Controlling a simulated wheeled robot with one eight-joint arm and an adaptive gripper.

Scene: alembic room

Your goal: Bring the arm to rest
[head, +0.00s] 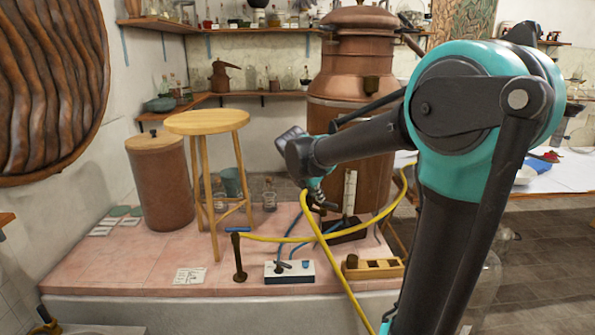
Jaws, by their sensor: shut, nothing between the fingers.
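My arm reaches from the lower right up to a teal joint and then left across the front of the copper still. My gripper (322,203) hangs at the end of the wrist, small and partly hidden, in front of the still's lower part. It is shut and empty, above the pink tiled platform (120,262).
A round wooden stool (207,122) and a brown lidded barrel (160,185) stand left of my gripper. The copper still (345,85) is behind my forearm. A yellow hose (335,262), a white switch box (289,272) and a wooden rack (373,267) are near the platform's front.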

